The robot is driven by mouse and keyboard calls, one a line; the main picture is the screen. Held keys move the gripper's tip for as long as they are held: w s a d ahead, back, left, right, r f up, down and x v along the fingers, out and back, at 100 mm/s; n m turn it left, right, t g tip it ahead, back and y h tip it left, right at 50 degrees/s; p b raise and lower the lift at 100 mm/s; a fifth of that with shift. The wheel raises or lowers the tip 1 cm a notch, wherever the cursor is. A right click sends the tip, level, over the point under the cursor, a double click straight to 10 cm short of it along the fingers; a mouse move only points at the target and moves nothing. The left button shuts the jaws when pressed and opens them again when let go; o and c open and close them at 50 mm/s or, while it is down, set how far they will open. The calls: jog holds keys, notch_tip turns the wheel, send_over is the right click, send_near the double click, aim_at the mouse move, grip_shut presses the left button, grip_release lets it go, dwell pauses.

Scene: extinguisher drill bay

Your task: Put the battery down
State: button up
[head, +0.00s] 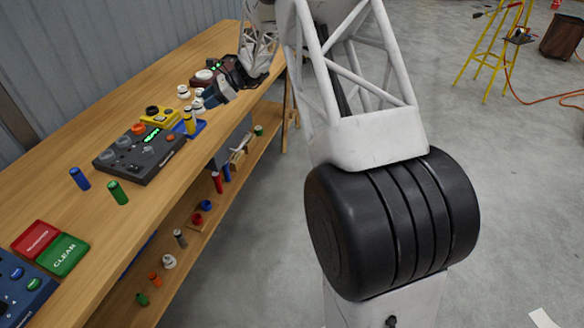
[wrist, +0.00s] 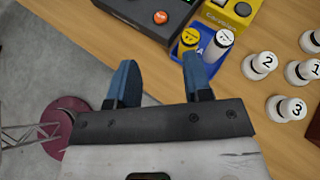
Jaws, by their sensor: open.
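My gripper (wrist: 158,72) is open, with two blue fingers apart and nothing between them; in the head view it (head: 217,95) hangs over the bench's right edge. Two upright cylinders that look like batteries, one yellow-topped (wrist: 190,38) and one white-topped (wrist: 222,40), stand in a blue tray (wrist: 207,51) marked A, just beyond my right finger in the wrist view. The yellow one also shows in the head view (head: 189,124). I cannot tell which is the task's battery.
A dark panel (head: 140,152) and a yellow device (head: 159,115) sit near the tray. White numbered knobs (wrist: 260,65) stand to its right in the wrist view. Red (head: 35,238) and green (head: 62,254) blocks lie at the near end. A lower shelf (head: 196,243) holds small items.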

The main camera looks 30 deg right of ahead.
jog(key=s+r+n+h, duration=0.25)
jog(key=s+r, duration=0.25)
jog(key=s, duration=0.5)
jog(key=s+a+r+n+g+h, duration=0.1)
jog(key=s+r+n+h, duration=0.1)
jog(key=s+r+n, duration=0.5)
jog(key=s+r+h, duration=0.2)
jog(key=s+r, duration=0.2)
jog(key=s, duration=0.8)
jog(key=s+d+n+h, duration=0.1)
jog(key=s+n+h, duration=0.1)
jog(key=s, duration=0.8)
jog(key=s+d+n+t+h, duration=0.1)
jog(key=s+d+n+h, duration=0.1)
jog(key=s, duration=0.7)
jog(key=s+d+n+h, duration=0.2)
jog(key=s+n, duration=0.2)
jog(key=s, duration=0.6)
jog(key=shift+s+r+n+t, duration=0.3)
jog(key=shift+n+t, duration=0.05)
jog(key=shift+t, duration=0.05)
